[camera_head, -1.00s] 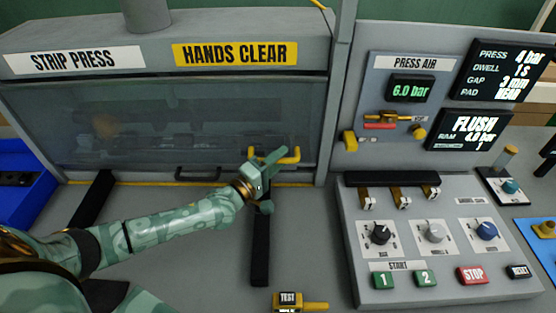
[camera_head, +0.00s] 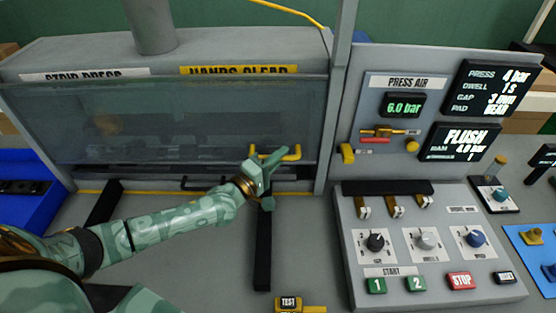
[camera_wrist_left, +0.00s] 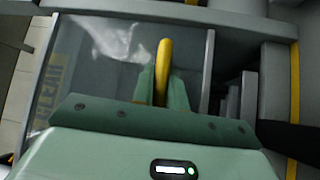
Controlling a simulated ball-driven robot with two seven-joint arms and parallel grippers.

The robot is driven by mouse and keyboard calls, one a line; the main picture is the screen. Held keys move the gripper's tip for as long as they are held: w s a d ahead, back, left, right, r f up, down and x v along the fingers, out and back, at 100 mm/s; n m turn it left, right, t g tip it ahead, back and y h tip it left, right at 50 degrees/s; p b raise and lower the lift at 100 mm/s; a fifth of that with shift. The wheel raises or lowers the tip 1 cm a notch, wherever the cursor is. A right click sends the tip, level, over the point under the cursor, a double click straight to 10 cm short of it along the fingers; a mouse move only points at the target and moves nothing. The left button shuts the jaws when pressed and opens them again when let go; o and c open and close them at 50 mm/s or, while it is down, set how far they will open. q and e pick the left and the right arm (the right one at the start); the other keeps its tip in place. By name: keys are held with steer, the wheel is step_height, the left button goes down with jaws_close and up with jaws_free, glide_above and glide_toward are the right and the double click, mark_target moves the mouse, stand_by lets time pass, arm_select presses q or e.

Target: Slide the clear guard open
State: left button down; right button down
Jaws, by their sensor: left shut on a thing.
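The clear guard (camera_head: 190,125) is a see-through panel across the front of the strip press. Its top edge overlaps the lower part of the STRIP PRESS and HANDS CLEAR labels, and a dark gap shows below its lower edge. A yellow handle (camera_head: 292,154) is at the guard's lower right. My left gripper (camera_head: 268,163) is shut on this handle. In the left wrist view the yellow handle (camera_wrist_left: 163,70) stands between the two green fingers. The parts behind the guard are blurred. My right gripper is not in view.
A control box (camera_head: 430,245) with knobs and buttons stands right of the press, below the PRESS AIR panel (camera_head: 403,80). A blue bin (camera_head: 30,200) is at the left. Black bars (camera_head: 263,240) lie on the grey table. A TEST tag (camera_head: 289,303) is at the front.

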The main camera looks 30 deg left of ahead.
mark_target(279, 114)
arm_select(q)
step_height(279, 114, up, 14)
steer(key=p, duration=1.1)
steer(key=shift+f, duration=0.2)
steer(key=c, duration=1.4)
jaws_free()
steer(key=shift+f, duration=0.1)
steer(key=b+v, duration=0.1)
steer(key=v, duration=1.5)
steer(key=shift+b, duration=0.4)
